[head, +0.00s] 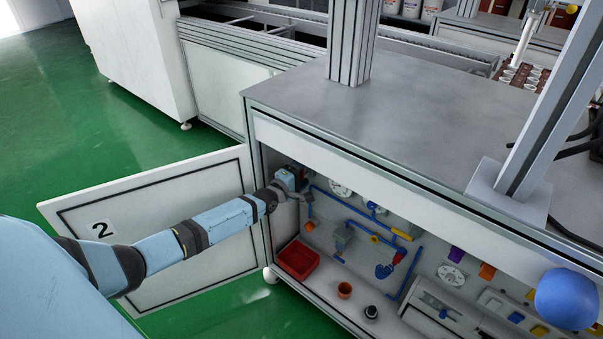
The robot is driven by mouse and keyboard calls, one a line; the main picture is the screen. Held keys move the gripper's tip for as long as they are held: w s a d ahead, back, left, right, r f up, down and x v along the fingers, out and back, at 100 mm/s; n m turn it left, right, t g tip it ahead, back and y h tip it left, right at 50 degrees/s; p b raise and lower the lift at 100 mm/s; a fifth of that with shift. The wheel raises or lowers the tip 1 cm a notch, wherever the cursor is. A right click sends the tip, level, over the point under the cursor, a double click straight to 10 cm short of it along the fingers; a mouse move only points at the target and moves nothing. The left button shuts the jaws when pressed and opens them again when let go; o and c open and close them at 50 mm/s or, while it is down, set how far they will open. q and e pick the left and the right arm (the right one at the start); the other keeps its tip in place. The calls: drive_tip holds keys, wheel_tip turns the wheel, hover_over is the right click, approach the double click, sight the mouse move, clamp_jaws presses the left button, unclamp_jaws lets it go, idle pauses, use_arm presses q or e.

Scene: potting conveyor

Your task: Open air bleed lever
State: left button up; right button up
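My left gripper (303,190) reaches past the open door into the cabinet's upper left corner. It is close to the blue pipework (345,208) on the back panel. Its fingers are too small and partly hidden, so I cannot tell whether they are open or hold anything. On the pipes I see a yellow handle (402,235), a red part (398,257) and a blue valve body (383,271). I cannot tell which part is the air bleed lever; it may be hidden by the gripper. My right gripper is not in view.
The cabinet door (160,220), marked 2, stands open to the left. The grey worktop (400,125) overhangs the opening.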

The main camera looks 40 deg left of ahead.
use_arm(q)
drive_tip(key=shift+o, duration=0.5)
drive_tip(key=shift+s, duration=0.3)
drive_tip(key=s+a+p, duration=0.1)
drive_tip(key=s+p, duration=0.3)
drive_tip(key=s, duration=0.9)
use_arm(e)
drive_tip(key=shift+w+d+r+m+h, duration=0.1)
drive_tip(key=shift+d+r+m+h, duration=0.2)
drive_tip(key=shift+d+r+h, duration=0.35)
use_arm(q)
drive_tip(key=shift+s, duration=0.1)
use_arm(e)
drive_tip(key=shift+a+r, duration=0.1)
